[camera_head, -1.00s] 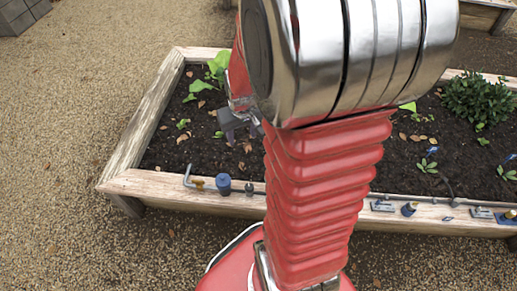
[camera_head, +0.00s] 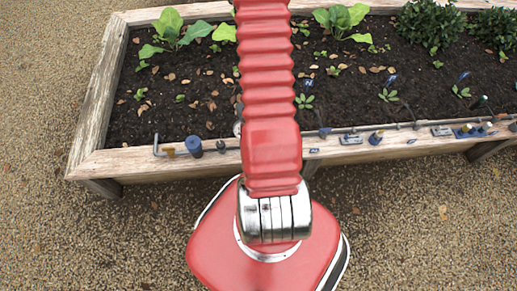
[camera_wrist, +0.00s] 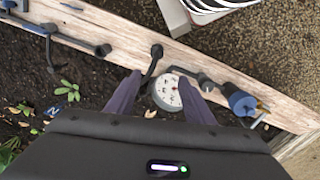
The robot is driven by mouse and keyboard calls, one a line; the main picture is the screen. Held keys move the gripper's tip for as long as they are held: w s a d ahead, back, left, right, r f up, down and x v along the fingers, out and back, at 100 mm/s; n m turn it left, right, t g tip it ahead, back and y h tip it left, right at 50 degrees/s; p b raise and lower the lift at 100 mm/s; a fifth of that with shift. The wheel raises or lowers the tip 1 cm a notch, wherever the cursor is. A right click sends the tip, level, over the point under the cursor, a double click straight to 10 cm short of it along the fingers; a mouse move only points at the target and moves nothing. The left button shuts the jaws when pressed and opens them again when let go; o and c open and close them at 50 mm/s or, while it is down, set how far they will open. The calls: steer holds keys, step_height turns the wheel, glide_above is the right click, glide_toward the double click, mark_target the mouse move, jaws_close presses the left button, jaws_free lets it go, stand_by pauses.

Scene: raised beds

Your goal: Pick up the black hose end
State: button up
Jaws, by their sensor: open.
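My gripper (camera_wrist: 160,77) is open and empty, with its two dark fingers pointing toward the wooden rim in the wrist view. A short, curved black hose with a rounded end (camera_wrist: 156,52) lies just beyond the left fingertip and looks like the black hose end. Its lower part runs down beside that finger. A round white dial (camera_wrist: 166,92) shows between the fingers. I cannot tell whether a finger touches anything. In the head view my red arm hides the gripper and this hose.
The raised bed's wooden rim (camera_head: 120,162) carries a dark pipe, a blue fitting (camera_head: 194,146) and several small fittings. The blue fitting also shows right of the gripper in the wrist view (camera_wrist: 240,101). Leafy plants (camera_head: 180,30) grow in the soil. Gravel in front is clear.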

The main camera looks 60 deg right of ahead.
steer(key=shift+s+d+f, duration=0.15)
steer(key=shift+s+f, duration=0.75)
steer(key=shift+f, duration=0.3)
steer(key=shift+f, duration=4.3)
steer(key=shift+f, duration=2.6)
steer(key=shift+c, duration=0.2)
steer(key=c, duration=1.1)
